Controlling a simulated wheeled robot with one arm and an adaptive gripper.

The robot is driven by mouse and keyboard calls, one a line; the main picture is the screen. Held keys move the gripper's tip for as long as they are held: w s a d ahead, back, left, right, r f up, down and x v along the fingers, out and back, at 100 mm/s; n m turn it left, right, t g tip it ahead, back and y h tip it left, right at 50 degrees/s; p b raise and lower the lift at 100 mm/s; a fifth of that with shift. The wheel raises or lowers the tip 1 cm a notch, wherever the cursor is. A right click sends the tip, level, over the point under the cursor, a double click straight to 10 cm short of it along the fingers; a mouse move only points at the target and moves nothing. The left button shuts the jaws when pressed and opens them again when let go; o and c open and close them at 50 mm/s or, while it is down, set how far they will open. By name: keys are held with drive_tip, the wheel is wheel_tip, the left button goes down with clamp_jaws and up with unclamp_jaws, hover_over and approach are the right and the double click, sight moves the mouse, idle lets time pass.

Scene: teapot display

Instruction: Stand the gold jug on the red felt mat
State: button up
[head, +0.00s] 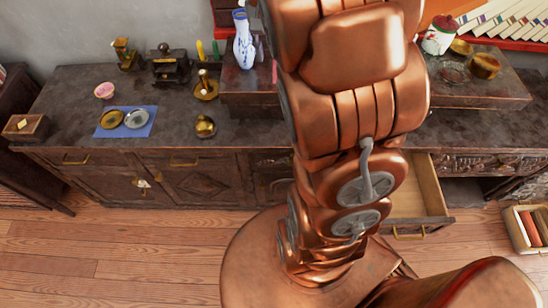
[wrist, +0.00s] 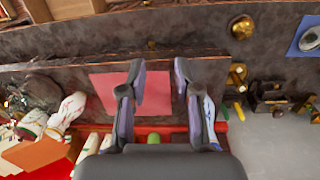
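A small round gold pot, which looks like the gold jug (head: 205,126), stands near the front edge of the dark cabinet top, left of my arm in the head view. It also shows at the top of the wrist view (wrist: 242,27). The red felt mat (wrist: 105,92) lies flat on the raised platform in the wrist view and looks bare where visible. The jug is well away from the gripper.
A blue-and-white vase (head: 244,42) stands beside my arm on the platform (head: 250,88). A gold candle holder (head: 205,88) stands behind the jug. A blue mat (head: 138,130) with small dishes lies to its left. An open drawer (head: 420,190) juts out at right.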

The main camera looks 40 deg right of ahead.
drive_tip(key=s+a+f+n, duration=0.2)
drive_tip(key=s+a+n, duration=0.2)
drive_tip(key=s+a, duration=0.4)
drive_tip(key=s+a+f+n, duration=0.3)
drive_tip(key=s+a, duration=0.4)
drive_tip(key=s, duration=0.7)
drive_tip(key=shift+s+a+f+n+g, duration=0.25)
drive_tip(key=shift+s+a+n+g, duration=0.15)
drive_tip(key=shift+n, duration=0.2)
drive_tip(key=shift+d, duration=0.15)
